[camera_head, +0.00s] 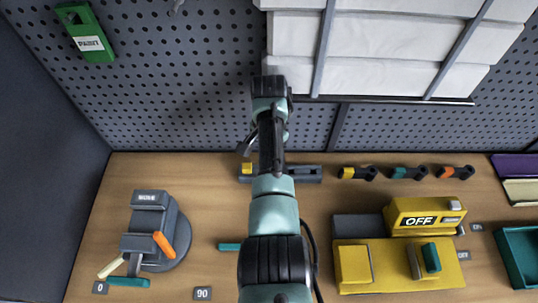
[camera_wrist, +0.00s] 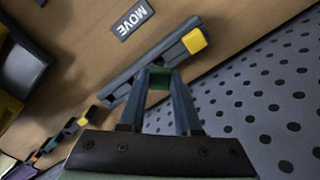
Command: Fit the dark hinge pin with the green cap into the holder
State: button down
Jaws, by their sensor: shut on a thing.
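In the wrist view my gripper (camera_wrist: 160,78) is shut on the green cap (camera_wrist: 159,82) of the hinge pin. The cap sits between the two fingertips; the dark shaft cannot be made out. Just beyond the fingertips lies a long dark rail-like holder (camera_wrist: 138,78) with a yellow block (camera_wrist: 195,41) at one end. The cap appears right at the holder's near side; whether the pin is in it or only beside it cannot be told. In the head view the holder (camera_head: 305,172) lies at the board's foot, partly behind my arm, with its yellow block (camera_head: 247,169) at left.
Yellow, teal and orange-capped dark pieces (camera_head: 408,173) lie in a row to the right. A yellow machine marked OFF (camera_head: 425,215) stands front right, a grey device with an orange lever (camera_head: 152,225) front left. A perforated board (camera_head: 190,90) rises behind the holder.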

jog(key=shift+f+b, duration=0.95)
jog(key=shift+f, duration=0.25)
jog(key=c, duration=0.5)
grip_release()
notch_tip(320, 180, up, 13)
jog(key=shift+b, duration=0.35)
